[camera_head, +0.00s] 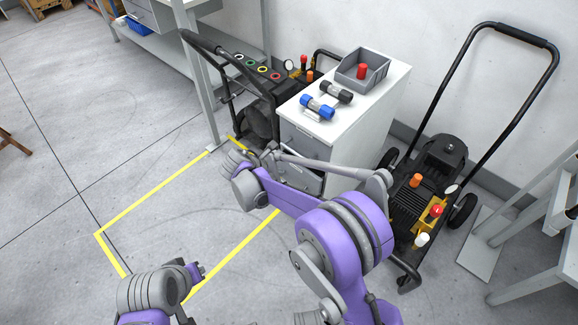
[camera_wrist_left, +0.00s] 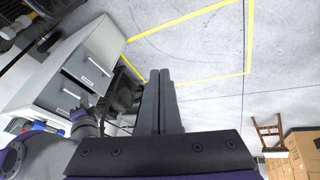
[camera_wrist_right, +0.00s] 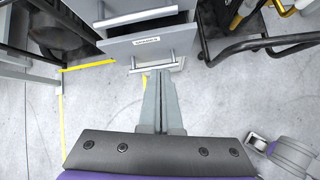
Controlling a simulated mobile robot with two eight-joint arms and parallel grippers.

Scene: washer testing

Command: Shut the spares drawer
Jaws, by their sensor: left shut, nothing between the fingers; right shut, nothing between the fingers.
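The white cabinet (camera_head: 365,135) has grey drawer fronts. In the right wrist view, the lower drawer (camera_wrist_right: 180,42) carries a small label, too small to read surely, and a bar handle (camera_wrist_right: 150,69). Its front seems to stand forward of the upper drawer; how far I cannot tell. The left wrist view also shows the drawer fronts (camera_wrist_left: 92,64). My right gripper (camera_head: 238,153) is shut and empty, its fingertips (camera_wrist_right: 160,75) just short of the lower handle; contact is unclear. My left gripper (camera_head: 198,269) is shut and empty over the floor, away from the cabinet.
On the cabinet top are a grey bin (camera_head: 351,79) with a red part, a blue-ended piece (camera_head: 318,107) and a black-ended piece (camera_head: 337,92). Black wheeled machines flank the cabinet, one at right (camera_head: 420,200). Yellow tape (camera_head: 150,205) marks clear floor in front.

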